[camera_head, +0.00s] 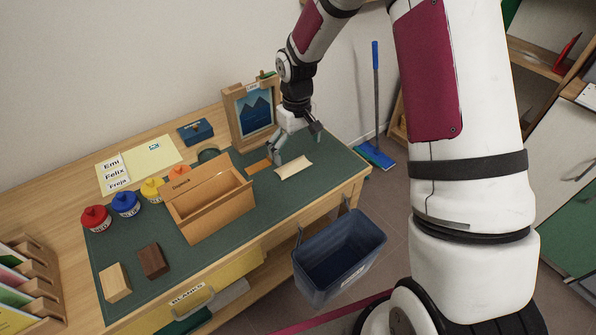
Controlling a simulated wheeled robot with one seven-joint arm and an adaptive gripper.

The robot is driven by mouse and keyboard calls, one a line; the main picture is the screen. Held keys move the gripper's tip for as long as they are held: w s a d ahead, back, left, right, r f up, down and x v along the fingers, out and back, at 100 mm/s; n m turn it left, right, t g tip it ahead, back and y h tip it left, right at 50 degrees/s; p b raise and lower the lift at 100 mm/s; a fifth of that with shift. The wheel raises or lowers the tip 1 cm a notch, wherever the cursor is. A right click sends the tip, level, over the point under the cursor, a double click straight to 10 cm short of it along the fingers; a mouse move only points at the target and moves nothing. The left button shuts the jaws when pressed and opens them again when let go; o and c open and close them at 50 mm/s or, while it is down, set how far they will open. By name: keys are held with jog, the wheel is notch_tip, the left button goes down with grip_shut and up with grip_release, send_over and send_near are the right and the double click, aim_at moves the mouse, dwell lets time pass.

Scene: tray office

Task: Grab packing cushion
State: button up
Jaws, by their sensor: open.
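A pale cream pillow-shaped piece, which looks like the packing cushion (294,168), lies flat on the green mat (285,200) near the right end of the workbench. My gripper (296,144) points down just behind and above it, fingers spread apart with nothing between them. The gripper appears apart from the cushion; the exact height gap is hard to tell.
A small orange-brown piece (259,166) lies left of the cushion. An open cardboard box (212,205) stands further left, near red (95,218) and blue (126,204) pots. A framed picture (252,110) stands behind. A dark bin (338,258) hangs at the front edge.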

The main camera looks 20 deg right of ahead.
aim_at(298, 169)
jog(key=shift+s+d+f, duration=0.1)
jog(key=shift+d+f, duration=0.05)
jog(key=shift+f, duration=3.35)
jog(key=c, duration=0.5)
